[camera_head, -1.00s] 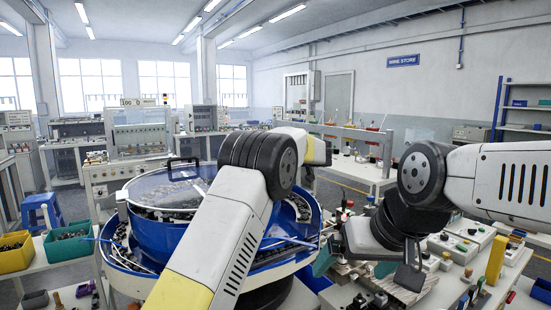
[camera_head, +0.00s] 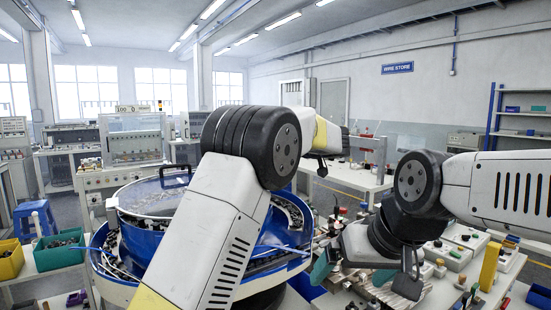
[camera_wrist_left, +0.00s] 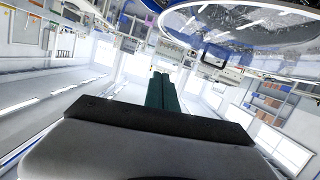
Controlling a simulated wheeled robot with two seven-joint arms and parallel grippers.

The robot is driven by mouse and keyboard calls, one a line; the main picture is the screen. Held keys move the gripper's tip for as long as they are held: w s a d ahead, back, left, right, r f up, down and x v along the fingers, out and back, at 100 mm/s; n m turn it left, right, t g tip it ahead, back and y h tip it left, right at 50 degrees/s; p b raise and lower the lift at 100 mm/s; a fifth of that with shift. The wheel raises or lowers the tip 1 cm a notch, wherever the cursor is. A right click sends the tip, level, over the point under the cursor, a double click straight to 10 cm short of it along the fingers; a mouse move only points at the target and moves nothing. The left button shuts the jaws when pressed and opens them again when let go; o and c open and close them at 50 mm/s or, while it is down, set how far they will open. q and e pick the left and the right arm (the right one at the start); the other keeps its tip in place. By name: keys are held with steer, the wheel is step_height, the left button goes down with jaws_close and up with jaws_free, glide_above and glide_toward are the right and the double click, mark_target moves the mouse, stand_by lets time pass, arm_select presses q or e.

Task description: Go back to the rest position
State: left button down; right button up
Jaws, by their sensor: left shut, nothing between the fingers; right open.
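My left arm rises from the bottom in the head view, in front of the blue bowl feeder (camera_head: 150,232), and hides part of it. Its forearm points away from me, and its fingers cannot be made out there. In the left wrist view the left gripper (camera_wrist_left: 160,82) has its two dark green fingers together with nothing between them. The bowl (camera_wrist_left: 240,38) shows at the upper right of that view, apart from the fingers. My right gripper (camera_head: 352,272) points down over the cluttered right bench, its green fingers spread and apparently empty.
The right bench holds several white boxes with buttons (camera_head: 463,237) and a yellow block (camera_head: 489,265). A green bin (camera_head: 60,250) and a yellow bin (camera_head: 10,262) stand at the left, near a blue stool (camera_head: 35,218). A white bench (camera_head: 350,178) stands behind.

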arm_select(q)
steer(key=s+a+f+g+h, duration=0.1)
steer(key=s+a+g, duration=0.1)
steer(key=s+a, duration=0.3)
steer(key=s+a+f+m+g+h, duration=0.1)
steer(key=s+a+f+g, duration=0.1)
steer(key=s+a, duration=0.3)
steer(key=s+a+f+m+g+h, duration=0.1)
steer(key=s+a+f, duration=0.1)
steer(key=s+a, duration=0.3)
steer(key=shift+s+a+g+h, duration=0.15)
steer(key=shift+s+a+g, duration=0.05)
steer(key=shift+a, duration=0.75)
steer(key=shift+s+a+g+h, duration=0.15)
steer(key=shift+s+a+g, duration=0.05)
steer(key=shift+a, duration=0.7)
steer(key=s+f+m+h, duration=0.3)
steer(key=s+f, duration=0.1)
steer(key=s, duration=1)
steer(key=s+f+m+g+h, duration=0.1)
steer(key=s+f+m+h, duration=0.1)
steer(key=s, duration=1.3)
step_height(320, 180, down, 3)
steer(key=shift+r+m+h, duration=0.1)
steer(key=shift+m+h, duration=0.3)
steer(key=shift+h, duration=0.2)
